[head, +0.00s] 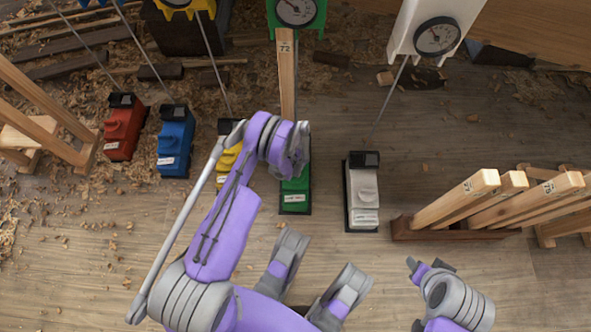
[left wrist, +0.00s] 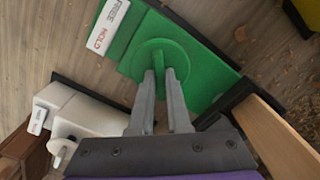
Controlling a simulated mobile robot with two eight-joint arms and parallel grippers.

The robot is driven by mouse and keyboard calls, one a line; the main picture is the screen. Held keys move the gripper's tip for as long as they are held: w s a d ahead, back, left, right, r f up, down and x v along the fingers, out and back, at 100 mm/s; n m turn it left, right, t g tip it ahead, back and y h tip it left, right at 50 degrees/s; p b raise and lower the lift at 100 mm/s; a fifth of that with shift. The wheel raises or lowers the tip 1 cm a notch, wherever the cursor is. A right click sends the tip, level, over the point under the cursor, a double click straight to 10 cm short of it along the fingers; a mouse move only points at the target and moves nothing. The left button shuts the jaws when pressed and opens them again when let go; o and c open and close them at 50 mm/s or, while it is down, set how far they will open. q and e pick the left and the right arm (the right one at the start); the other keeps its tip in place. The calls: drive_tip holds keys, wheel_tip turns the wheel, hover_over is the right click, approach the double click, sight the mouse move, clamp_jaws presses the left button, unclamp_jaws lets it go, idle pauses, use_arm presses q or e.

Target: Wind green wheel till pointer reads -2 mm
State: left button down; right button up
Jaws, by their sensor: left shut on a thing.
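The green jack unit (head: 294,190) stands on the floor below a green-framed dial (head: 296,9). The dial's pointer shows, but its reading is too small to tell. The green wheel (left wrist: 178,56), a round disc with a raised grip bar, shows in the left wrist view; in the head view my left arm hides it. My left gripper (left wrist: 160,78) is shut on the wheel's grip bar, one finger on each side. A white label with HOLD and FREE (left wrist: 107,27) is on the green unit. My right gripper (head: 430,266) is low at the right, away from the units; its opening is unclear.
A wooden prop marked 72 (head: 286,75) rises from the green unit. Red (head: 124,133), blue (head: 174,145) and yellow (head: 228,165) units stand left, a white unit (head: 363,195) right. A rack (head: 455,232) of wooden props stands at the right. Shavings litter the floor.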

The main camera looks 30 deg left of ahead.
use_arm(q)
drive_tip(key=c, duration=0.9)
unclamp_jaws()
wheel_tip(320, 180, up, 11)
drive_tip(key=p, duration=0.2)
drive_tip(key=shift+p, duration=0.35)
drive_tip(key=shift+f, duration=0.1)
